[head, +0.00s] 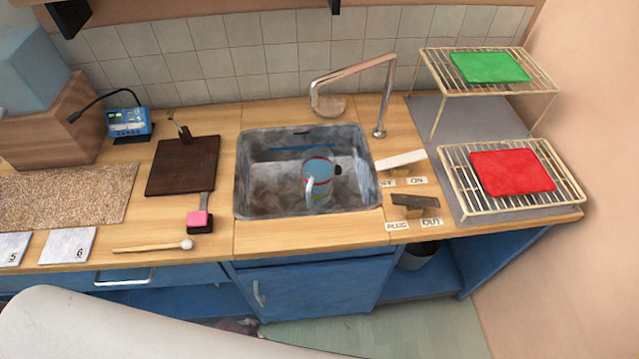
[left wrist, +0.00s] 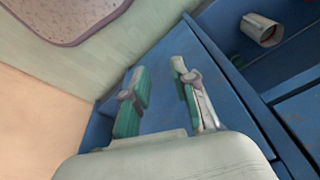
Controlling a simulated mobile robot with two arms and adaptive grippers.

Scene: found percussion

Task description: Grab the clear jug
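The clear jug (head: 320,172) stands in the basin of the sink (head: 245,188), right of its middle. It looks upright, with a red band near its rim and a pale handle toward the front left. My left gripper (left wrist: 160,72) shows in the left wrist view with its two green-padded fingers apart and nothing between them. Blue cabinet panels lie beyond it, and the jug is not in that view. My left gripper is not visible in the head view. My right gripper is in neither view.
A tap (head: 380,130) arches behind the sink. A dark board (head: 180,165) and a mallet (head: 150,246) lie to the left. Wire racks (head: 455,190) with a red pad (head: 512,171) and green pad (head: 490,67) stand right. A white lever (head: 402,160) is beside the sink.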

